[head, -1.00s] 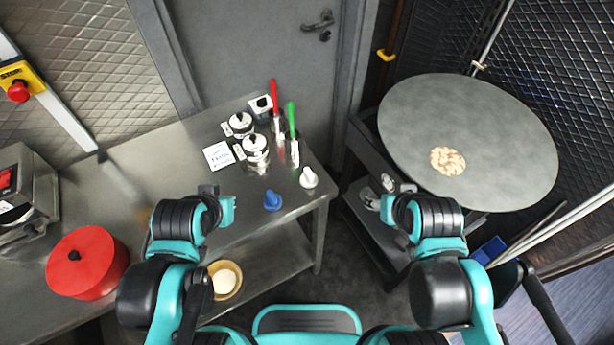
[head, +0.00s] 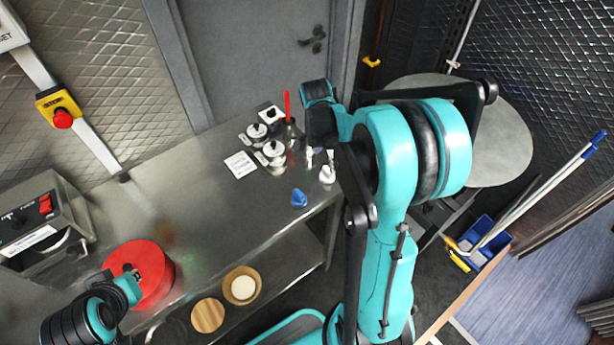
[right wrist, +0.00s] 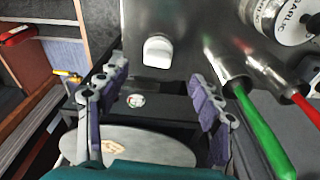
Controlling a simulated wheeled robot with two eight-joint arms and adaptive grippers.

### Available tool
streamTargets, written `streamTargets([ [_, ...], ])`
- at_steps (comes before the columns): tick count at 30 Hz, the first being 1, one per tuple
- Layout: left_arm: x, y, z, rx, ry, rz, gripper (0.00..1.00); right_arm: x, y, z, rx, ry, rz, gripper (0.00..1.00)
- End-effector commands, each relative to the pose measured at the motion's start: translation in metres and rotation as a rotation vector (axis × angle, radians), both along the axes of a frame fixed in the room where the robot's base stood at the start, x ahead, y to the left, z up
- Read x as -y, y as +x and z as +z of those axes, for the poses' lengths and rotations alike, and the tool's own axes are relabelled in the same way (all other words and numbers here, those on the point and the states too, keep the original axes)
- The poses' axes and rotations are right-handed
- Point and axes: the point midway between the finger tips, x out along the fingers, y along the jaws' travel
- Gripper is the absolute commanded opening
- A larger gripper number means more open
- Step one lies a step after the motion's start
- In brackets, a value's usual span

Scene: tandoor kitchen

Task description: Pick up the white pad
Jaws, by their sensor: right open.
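The white pad (head: 327,174), a small piece with a rounded grip, stands near the right end of the steel table (head: 190,215), beside the blue pad (head: 299,199). In the right wrist view the white pad (right wrist: 158,50) is just beyond and between my open fingertips, not touched. My right gripper (head: 320,112) is above the table's right end, partly hidden by its own arm; its fingers (right wrist: 159,78) are apart and empty. My left gripper (head: 130,275) is at the red pot (head: 150,270); its fingers are too small to judge.
Metal cups with a red-handled tool (right wrist: 300,108) and a green-handled tool (right wrist: 262,130) stand close to the white pad. Labelled shakers (head: 273,150) and a white card (head: 240,164) are behind. A round griddle (head: 505,145) is at right. The table's middle is clear.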

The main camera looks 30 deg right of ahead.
Motion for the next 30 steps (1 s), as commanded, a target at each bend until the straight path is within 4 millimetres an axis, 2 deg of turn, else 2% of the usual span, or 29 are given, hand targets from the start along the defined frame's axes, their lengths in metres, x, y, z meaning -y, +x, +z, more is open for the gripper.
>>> streamTargets([
  [15, 0.000, 0.000, -0.025, 0.000, 0.000, 0.000, 0.00, 0.010, -0.003, -0.069, 0.001, 0.000, 0.001, 0.65],
  [24, 0.000, 0.000, -0.025, 0.000, 0.000, 0.000, 0.00, 0.011, -0.004, -0.073, 0.002, 0.000, 0.002, 0.65],
  [26, 0.000, 0.000, -0.025, 0.000, 0.000, 0.000, 0.00, 0.011, -0.004, -0.073, 0.002, 0.000, 0.002, 0.52],
  [30, 0.000, 0.000, -0.025, 0.000, 0.000, 0.000, 0.00, 0.010, -0.004, -0.073, 0.002, 0.000, 0.002, 0.15],
])
